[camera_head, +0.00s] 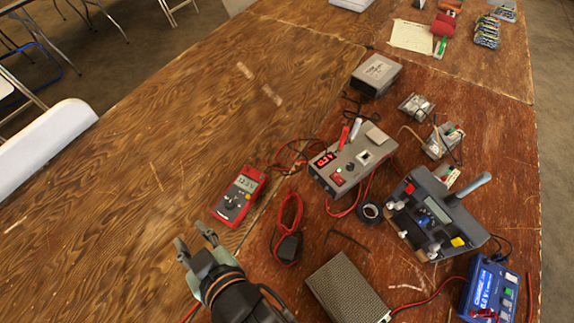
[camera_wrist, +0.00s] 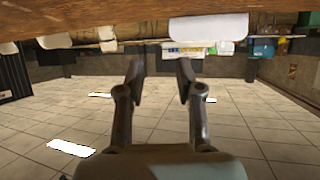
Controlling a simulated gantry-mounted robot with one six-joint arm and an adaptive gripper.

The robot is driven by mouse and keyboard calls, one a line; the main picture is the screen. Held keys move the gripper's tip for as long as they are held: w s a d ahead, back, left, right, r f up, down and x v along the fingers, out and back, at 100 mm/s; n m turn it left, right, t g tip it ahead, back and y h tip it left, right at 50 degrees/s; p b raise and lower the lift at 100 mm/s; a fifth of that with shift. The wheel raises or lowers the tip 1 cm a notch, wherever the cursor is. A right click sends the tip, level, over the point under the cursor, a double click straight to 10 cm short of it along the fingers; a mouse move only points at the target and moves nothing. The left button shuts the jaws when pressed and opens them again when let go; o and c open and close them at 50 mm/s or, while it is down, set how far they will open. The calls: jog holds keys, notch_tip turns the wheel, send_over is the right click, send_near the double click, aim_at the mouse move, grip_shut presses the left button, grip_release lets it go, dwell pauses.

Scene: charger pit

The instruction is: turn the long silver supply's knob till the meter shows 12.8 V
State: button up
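The long silver supply (camera_head: 347,290) is a perforated metal box at the bottom middle of the head view, cut off by the lower edge. I cannot make out its knob. The red meter (camera_head: 240,198) lies on the wooden table left of centre, with a dial and a small lit display; its digits are too small to read surely. My gripper (camera_head: 192,237) is below and left of the meter, apart from it and left of the supply. Its two fingers are spread and empty, as the wrist view (camera_wrist: 160,68) also shows.
The table's left part is clear.

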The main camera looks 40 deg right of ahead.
jog(key=w+d+f+m+g+h+p, duration=0.1)
jog(key=w+d+g+p, duration=0.15)
jog(key=d, duration=0.25)
jog(key=w+d+f+g+h+p, duration=0.1)
jog(key=w+d+p, duration=0.2)
jog(key=d, duration=0.3)
jog(key=m+g+y+p, duration=0.2)
jog(key=m+g+p, duration=0.2)
jog(key=g+p, duration=0.55)
send_over(351, 165)
jog(key=shift+w+f, duration=0.2)
jog(key=shift+f, duration=0.9)
jog(key=shift+s+d+f, duration=0.1)
jog(key=shift+s, duration=0.15)
notch_tip(351, 165, down, 8)
jog(key=shift+f+b, duration=0.1)
jog(key=shift+b, duration=1.15)
grip_shut()
